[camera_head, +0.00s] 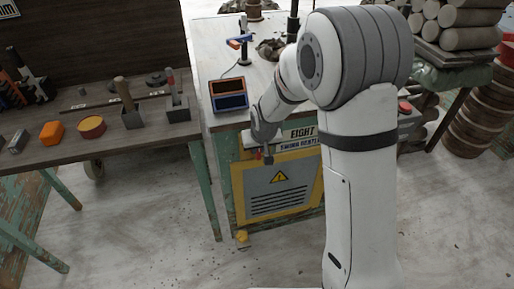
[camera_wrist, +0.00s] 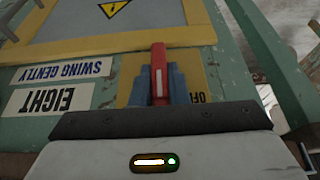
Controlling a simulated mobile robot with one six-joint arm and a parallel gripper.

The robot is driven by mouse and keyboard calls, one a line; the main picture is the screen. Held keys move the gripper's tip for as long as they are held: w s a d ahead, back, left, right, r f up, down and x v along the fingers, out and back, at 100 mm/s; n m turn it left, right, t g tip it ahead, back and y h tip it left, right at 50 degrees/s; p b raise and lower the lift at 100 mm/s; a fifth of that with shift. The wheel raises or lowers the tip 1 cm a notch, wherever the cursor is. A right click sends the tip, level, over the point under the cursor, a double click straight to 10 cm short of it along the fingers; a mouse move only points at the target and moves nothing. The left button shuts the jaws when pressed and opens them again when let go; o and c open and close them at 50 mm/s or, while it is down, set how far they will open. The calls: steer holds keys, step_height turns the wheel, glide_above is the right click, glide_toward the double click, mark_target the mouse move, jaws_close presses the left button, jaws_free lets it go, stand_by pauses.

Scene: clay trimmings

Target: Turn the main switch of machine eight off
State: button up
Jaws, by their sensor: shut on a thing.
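Machine eight (camera_head: 240,195) is a green cabinet with a yellow-framed grey panel and a warning triangle. Its label "EIGHT" (camera_wrist: 62,97) and the strip "SWING GENTLY" (camera_wrist: 62,70) appear upside down in the wrist view. The main switch (camera_wrist: 158,58) has a red handle with a pale stripe, in front of a yellow plate (camera_wrist: 200,72). A partly cut-off "OFF" mark shows on the plate right of the handle. My gripper (camera_wrist: 159,88) is shut on the red handle, a blue-grey finger on each side. In the head view my gripper (camera_head: 264,152) is small at the cabinet's upper front.
Logs and stacked discs stand at the right.

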jaws_close()
steer(key=shift+a, duration=0.3)
steer(key=shift+d+b, duration=0.15)
steer(key=shift+b, duration=0.15)
steer(key=b, duration=0.1)
steer(key=h+b, duration=0.1)
steer(key=b, duration=0.1)
steer(key=shift+f+t, duration=0.25)
steer(key=shift+t, duration=0.05)
steer(key=n+t+h+b, duration=0.1)
steer(key=t+h+b, duration=0.1)
steer(key=h+b, duration=0.2)
steer(key=a+f+n+t+h+b, duration=0.1)
steer(key=n+t+h+b, duration=0.1)
steer(key=h+b, duration=0.3)
steer(key=a+n+t+h+b, duration=0.1)
steer(key=h+b, duration=0.4)
steer(key=b, duration=0.5)
steer(key=shift+s+f+t+b, duration=0.3)
steer(key=shift+s+f+t, duration=0.05)
steer(key=shift+t, duration=0.35)
steer(key=shift+n, duration=0.3)
steer(key=o, duration=0.6)
jaws_free()
